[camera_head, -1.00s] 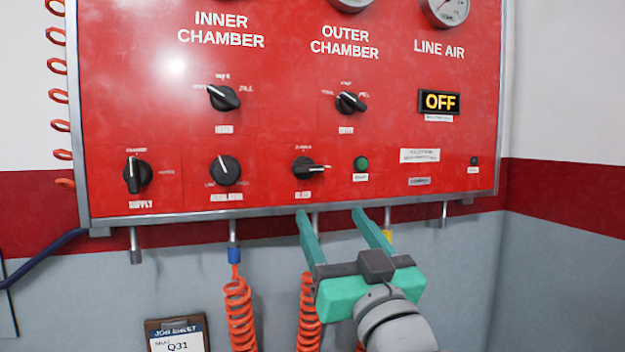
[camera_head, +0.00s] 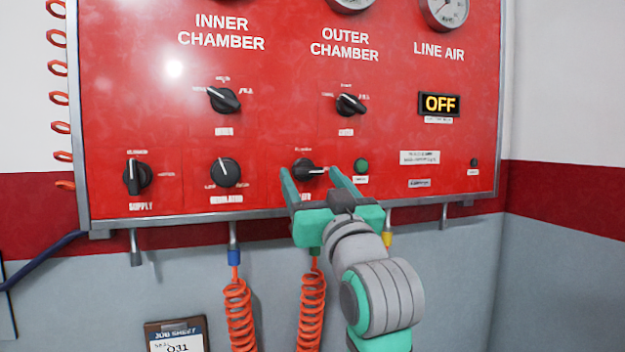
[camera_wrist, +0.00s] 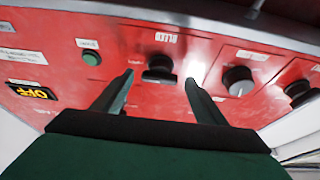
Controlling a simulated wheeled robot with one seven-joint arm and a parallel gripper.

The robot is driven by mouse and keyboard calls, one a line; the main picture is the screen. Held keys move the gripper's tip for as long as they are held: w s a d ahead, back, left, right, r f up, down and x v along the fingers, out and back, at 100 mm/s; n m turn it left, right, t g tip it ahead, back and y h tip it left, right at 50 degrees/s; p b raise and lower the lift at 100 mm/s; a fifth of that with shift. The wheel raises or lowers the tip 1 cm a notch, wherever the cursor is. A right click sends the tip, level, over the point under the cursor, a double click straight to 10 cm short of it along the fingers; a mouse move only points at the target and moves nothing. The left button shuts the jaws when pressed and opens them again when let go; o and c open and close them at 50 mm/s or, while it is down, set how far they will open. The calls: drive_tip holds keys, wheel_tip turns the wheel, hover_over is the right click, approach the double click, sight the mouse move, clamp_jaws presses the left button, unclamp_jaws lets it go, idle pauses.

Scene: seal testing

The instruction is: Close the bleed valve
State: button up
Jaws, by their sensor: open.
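The bleed valve is a black rotary knob (camera_head: 306,169) low on the red panel, its light pointer line aimed to the right. In the wrist view the bleed knob (camera_wrist: 160,68) lies ahead between the two fingers, with its label upside down. My gripper (camera_head: 310,172) has teal fingers, open, one on each side of the knob in the head view. The fingers appear short of gripping it; whether a tip touches the panel I cannot tell. The lower part of the bleed label is partly hidden by my gripper.
The regulator knob (camera_head: 226,172) is left of the bleed knob, and a green button (camera_head: 361,165) is close on its right. The supply knob (camera_head: 137,177) is further left. Orange coiled hoses (camera_head: 311,305) hang below the panel. An OFF display (camera_head: 439,103) is at right.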

drive_tip(key=shift+w, duration=0.2)
drive_tip(key=c, duration=1.1)
drive_tip(key=shift+o, duration=0.2)
